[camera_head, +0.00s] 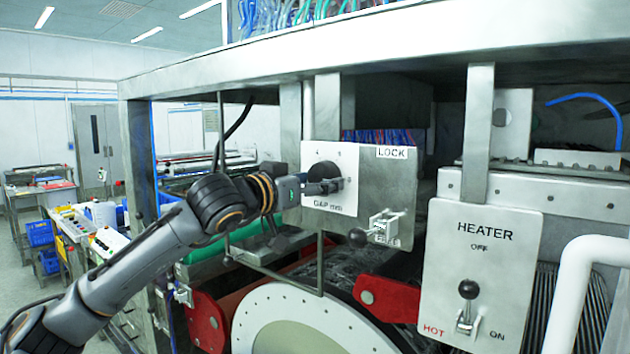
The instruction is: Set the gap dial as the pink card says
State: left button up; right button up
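The gap dial (322,170) is a dark round knob on a white plate marked GAP, fixed to a grey metal panel (400,185). My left gripper (338,186) reaches in from the left with its dark fingertips at the dial, covering part of the knob and scale. I cannot tell whether the fingers are closed on the knob or only in front of it. The dial's setting is too small and covered to read. No pink card can be made out in this view. My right gripper is not in view.
Right of the dial are a LOCK label (392,152) and a lever with a black ball (357,238). A HEATER panel (480,270) with its own lever and a white bent pipe (575,285) stand at right. Red brackets (388,298) and a white-rimmed drum (300,312) lie below.

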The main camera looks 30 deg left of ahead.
pick_arm(q)
jog(key=shift+o, duration=0.2)
jog(key=shift+r, duration=0.15)
jog(key=shift+s+a, duration=0.15)
jog(key=shift+s, duration=0.4)
jog(key=s, duration=1.1)
jog(key=shift+a, duration=0.35)
